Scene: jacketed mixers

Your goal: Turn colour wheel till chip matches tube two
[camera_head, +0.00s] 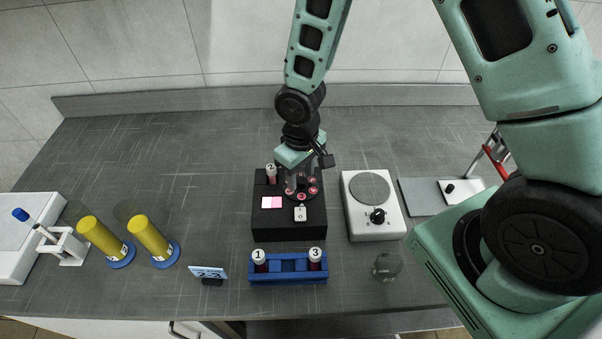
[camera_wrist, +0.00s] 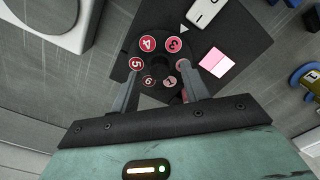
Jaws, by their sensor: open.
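The colour wheel (camera_wrist: 160,62) is a dark disc with several numbered red and pink spots, on top of a black box (camera_head: 262,225). A white triangular pointer (camera_wrist: 184,29) lies beside it, near spot 3. A square patch (camera_wrist: 217,62) on the box has a pale half and a pinker half. Tube two (camera_head: 271,174) stands upright at the box's back left, with a white cap marked 2. My gripper (camera_head: 298,188) is over the wheel, pointing down. In the wrist view its open fingers (camera_wrist: 163,80) straddle the wheel; contact cannot be told.
A blue rack (camera_head: 288,278) holds tubes 1 and 3 in front of the box. A white stirrer (camera_head: 374,226) stands close on the right, a glass beaker (camera_head: 387,266) before it. Yellow cylinders (camera_head: 103,238) and a small card (camera_head: 209,272) are left. The counter behind is clear.

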